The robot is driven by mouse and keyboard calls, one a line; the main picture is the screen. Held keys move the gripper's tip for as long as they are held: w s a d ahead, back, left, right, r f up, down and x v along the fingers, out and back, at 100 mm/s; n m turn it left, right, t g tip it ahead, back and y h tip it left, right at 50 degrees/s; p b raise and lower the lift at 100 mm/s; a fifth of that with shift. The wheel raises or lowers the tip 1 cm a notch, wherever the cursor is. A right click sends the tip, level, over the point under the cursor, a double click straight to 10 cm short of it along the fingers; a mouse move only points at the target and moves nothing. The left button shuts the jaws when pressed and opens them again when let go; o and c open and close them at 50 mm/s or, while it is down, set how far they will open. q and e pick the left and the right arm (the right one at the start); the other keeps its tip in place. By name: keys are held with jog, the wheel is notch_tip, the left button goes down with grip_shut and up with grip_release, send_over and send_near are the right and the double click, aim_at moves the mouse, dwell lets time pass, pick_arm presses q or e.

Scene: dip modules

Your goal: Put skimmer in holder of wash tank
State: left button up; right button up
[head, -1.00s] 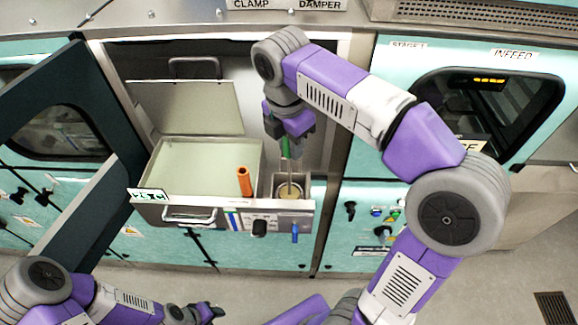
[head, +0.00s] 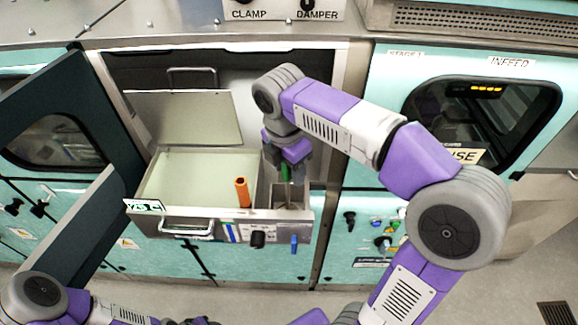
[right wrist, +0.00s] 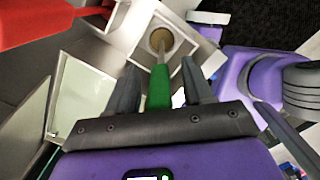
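The skimmer has a green handle (head: 285,172) and a thin shaft. It stands roughly upright in the small square holder (head: 308,198) at the right end of the wash tank (head: 165,215). In the right wrist view its green handle (right wrist: 158,88) lies between the fingers, and its round tan head (right wrist: 160,40) is down inside the holder. My right gripper (right wrist: 160,72) is around the handle with a visible gap on each side, so it looks open. My left gripper (head: 198,322) only just shows at the bottom edge; its fingers cannot be made out.
An orange tube (head: 242,192) stands at the tank's front right. A raised lid (head: 185,117) is behind the tank. An open dark door (head: 50,110) stands at the left.

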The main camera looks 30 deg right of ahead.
jog(key=r+p, duration=0.1)
jog(key=r, duration=0.3)
jog(key=r+p, duration=0.1)
jog(key=r, duration=0.3)
jog(key=a+r+p, duration=0.1)
jog(key=r, duration=0.3)
jog(key=shift+s+r, duration=0.15)
jog(key=shift+r, duration=0.05)
